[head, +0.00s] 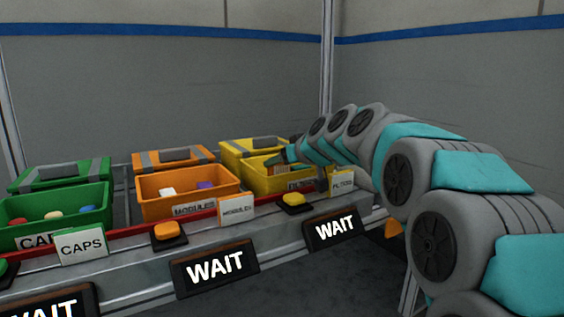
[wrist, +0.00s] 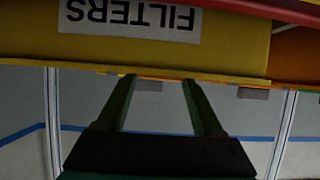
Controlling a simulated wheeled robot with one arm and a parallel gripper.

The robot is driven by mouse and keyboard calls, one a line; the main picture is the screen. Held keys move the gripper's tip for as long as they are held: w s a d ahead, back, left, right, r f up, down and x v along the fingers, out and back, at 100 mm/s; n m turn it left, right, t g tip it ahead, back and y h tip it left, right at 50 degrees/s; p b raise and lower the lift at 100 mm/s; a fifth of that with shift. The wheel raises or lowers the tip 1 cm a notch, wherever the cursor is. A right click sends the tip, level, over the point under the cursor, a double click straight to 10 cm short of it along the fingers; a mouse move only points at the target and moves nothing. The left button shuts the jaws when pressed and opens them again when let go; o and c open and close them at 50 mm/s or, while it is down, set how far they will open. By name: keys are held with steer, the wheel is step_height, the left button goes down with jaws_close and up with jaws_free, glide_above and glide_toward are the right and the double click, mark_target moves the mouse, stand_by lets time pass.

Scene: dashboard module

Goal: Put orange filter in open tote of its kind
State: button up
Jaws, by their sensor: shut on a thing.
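The open yellow tote (head: 312,183) stands at the right end of the row. Its FILTERS label shows upside down in the wrist view (wrist: 130,18). My gripper (head: 288,155) reaches over this tote from the right. In the wrist view, my gripper's (wrist: 158,80) fingers run up to the tote's rim, their tips at its edge. A thin orange strip (wrist: 160,79) shows between the tips, seemingly the orange filter in the grip; most of it is hidden behind the tote wall. How deep it sits in the tote cannot be told.
An open orange MODULES tote (head: 150,205) and a green CAPS tote (head: 95,220) stand to the left, with small parts inside. Lidded totes in matching colours stand behind. A red rail, buttons, label cards and WAIT signs (head: 215,267) line the front.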

steer(key=shift+f, duration=0.3)
steer(key=o, duration=1.3)
steer(key=shift+o, duration=0.2)
steer(key=shift+r+p, duration=0.4)
steer(key=shift+r, duration=0.15)
steer(key=v, duration=1.2)
steer(key=shift+r, duration=0.1)
